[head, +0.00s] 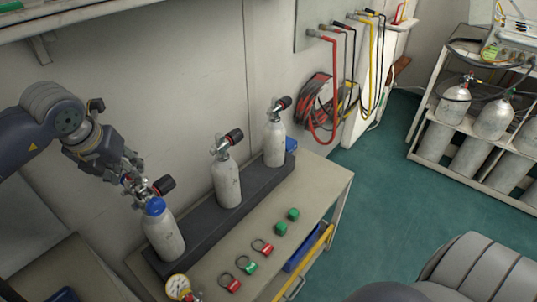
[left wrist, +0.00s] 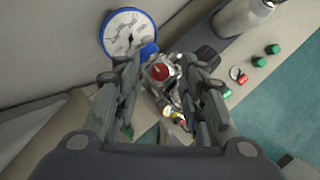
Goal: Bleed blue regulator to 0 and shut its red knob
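The blue regulator sits on top of the nearest grey cylinder (head: 165,238). Its blue round part (head: 155,206) shows in the head view, and in the left wrist view its blue-rimmed white gauge (left wrist: 130,32) faces the camera. The needle reading is too small to tell. The red knob (left wrist: 160,72) shows between my left fingers in the left wrist view. My left gripper (head: 128,174) is open just above and left of the regulator, its fingers spread to both sides of the red knob. I cannot tell whether they touch it. My right gripper is not in view.
Two more cylinders (head: 227,183) stand in the dark rack (head: 190,220) along the wall. Green and red caps (head: 281,229) lie on the bench, and a yellow-rimmed gauge (head: 178,286) is at its near end. Hoses (head: 333,85) hang behind. The green floor (head: 385,190) is open.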

